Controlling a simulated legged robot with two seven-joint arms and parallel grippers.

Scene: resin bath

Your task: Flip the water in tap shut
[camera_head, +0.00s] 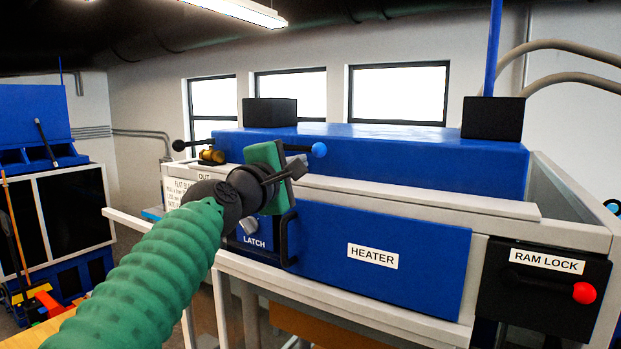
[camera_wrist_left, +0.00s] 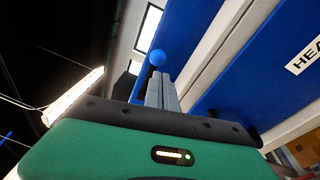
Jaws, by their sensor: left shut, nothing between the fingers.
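A blue ball knob (camera_head: 319,150), which looks like the water in tap's handle end, sits at the front of the blue bath cover. Its lever and valve body are hidden behind my left gripper. My left gripper (camera_head: 297,166) is shut and empty, with its fingertips just left of and below the knob. In the left wrist view the shut grey fingers (camera_wrist_left: 162,92) point at the blue knob (camera_wrist_left: 157,58), just beyond their tips. I cannot tell whether they touch. My right gripper is not in view.
A brass tap (camera_head: 212,156) with a black knob (camera_head: 178,146) stands left, above the OUT label (camera_head: 204,177). The HEATER panel (camera_head: 410,266), a black handle (camera_head: 288,240) and the RAM LOCK box with its red knob (camera_head: 584,293) are on the front.

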